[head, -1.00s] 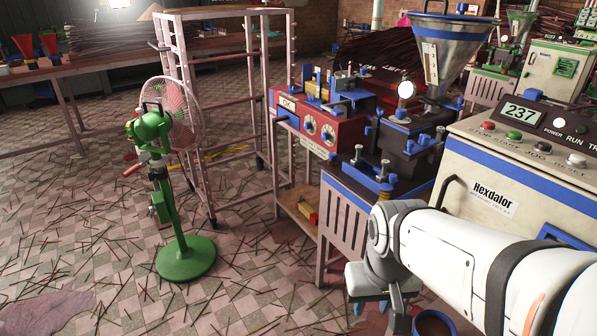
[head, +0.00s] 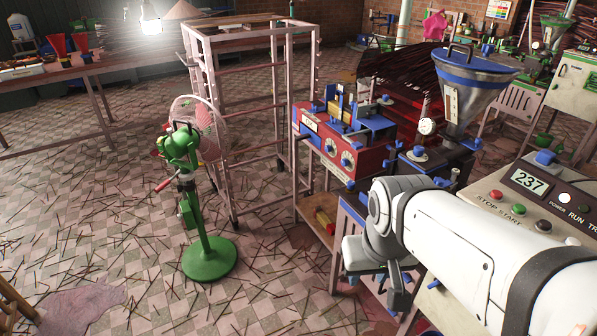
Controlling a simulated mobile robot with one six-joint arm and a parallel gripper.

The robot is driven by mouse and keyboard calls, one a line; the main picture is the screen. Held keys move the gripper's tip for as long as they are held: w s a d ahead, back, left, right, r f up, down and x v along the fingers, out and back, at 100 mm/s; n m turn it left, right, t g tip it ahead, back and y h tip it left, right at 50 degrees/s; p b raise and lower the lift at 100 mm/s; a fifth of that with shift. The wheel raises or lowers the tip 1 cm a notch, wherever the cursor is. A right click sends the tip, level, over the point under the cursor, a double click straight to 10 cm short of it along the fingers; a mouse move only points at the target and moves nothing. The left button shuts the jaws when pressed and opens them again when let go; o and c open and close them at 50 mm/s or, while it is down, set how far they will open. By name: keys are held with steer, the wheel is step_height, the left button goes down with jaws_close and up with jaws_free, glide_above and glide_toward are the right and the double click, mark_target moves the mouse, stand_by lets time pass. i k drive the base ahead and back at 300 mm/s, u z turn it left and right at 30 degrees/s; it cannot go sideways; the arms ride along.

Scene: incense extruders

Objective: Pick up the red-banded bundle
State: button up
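I cannot make out a bundle with a red band in the head view. A small red and yellow thing (head: 326,222) lies on the low shelf under the red machine, too small to identify. Dark sticks (head: 404,72) are heaped behind the machines, with no red band that I can tell. My gripper (head: 369,283) hangs down below the white arm at lower centre right, in front of the machine stand. Its blue fingertips look apart, with nothing seen between them. The arm hides part of the stand and the cream machine.
A green fan (head: 208,258) stands on the tiled floor, beside a pink rack (head: 224,120). The red machine (head: 350,150), a metal hopper (head: 470,90) and a cream control box (head: 500,192) crowd the right. A table (head: 110,70) is at back left. Sticks litter the open floor at left.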

mark_target(322, 216)
steer(key=u, duration=0.75)
steer(key=i, duration=2.25)
steer(key=z, duration=0.65)
steer(key=k, duration=0.9)
steer(key=z, duration=0.2)
steer(key=i, duration=0.9)
steer(key=u, duration=0.15)
